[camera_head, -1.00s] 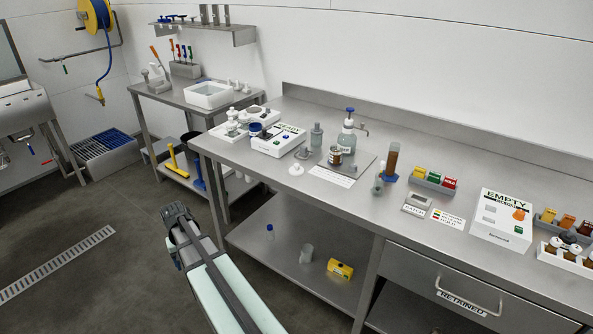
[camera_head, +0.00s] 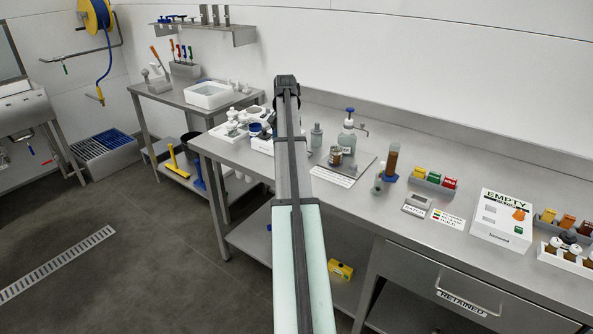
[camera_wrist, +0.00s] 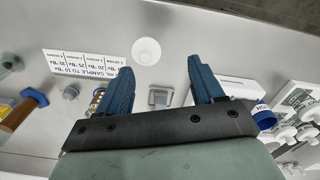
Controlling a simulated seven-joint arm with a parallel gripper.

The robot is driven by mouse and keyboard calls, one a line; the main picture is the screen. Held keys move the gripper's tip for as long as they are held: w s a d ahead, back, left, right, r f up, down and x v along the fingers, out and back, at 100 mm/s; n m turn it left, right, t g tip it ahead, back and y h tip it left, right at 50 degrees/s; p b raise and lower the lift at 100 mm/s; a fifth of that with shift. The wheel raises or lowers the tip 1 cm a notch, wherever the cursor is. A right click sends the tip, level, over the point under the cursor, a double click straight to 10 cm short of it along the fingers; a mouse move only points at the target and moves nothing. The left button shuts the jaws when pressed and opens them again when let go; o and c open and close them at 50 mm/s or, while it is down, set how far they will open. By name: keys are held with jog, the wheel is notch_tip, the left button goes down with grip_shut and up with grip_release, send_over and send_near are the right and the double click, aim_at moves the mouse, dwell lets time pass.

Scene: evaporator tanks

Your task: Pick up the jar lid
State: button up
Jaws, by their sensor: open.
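A white round piece (camera_wrist: 146,51), which looks like the jar lid, lies on the steel bench beside the printed label (camera_wrist: 88,66). It sits beyond and between my fingertips, a little left of their middle, and is not touched. My gripper (camera_wrist: 162,73) is open and empty above the bench, with two blue fingers apart. In the head view my arm hides the white piece. A brown jar with a pale label (camera_head: 335,156) stands on the plate on the bench; it is partly covered by my left finger in the wrist view.
A small square metal item (camera_wrist: 160,96) lies between my fingers. A pump bottle (camera_head: 347,140), a brown cylinder with a blue base (camera_head: 392,160) and a grey bottle (camera_head: 316,137) stand nearby. A white device with a blue knob (camera_wrist: 264,118) is close to my right finger.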

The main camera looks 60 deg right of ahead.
jog(key=s+d+r, duration=0.2)
jog(key=d+r, duration=0.1)
jog(key=shift+m, duration=0.4)
jog(key=f, duration=0.8)
jog(key=shift+s, duration=0.2)
jog(key=shift+w+d+f, duration=0.1)
jog(key=shift+d+f, duration=0.1)
jog(key=shift+f, duration=1.35)
jog(key=shift+w+d+f, duration=0.1)
jog(key=shift+d+f, duration=0.1)
jog(key=shift+f, duration=1.3)
jog(key=c, duration=0.7)
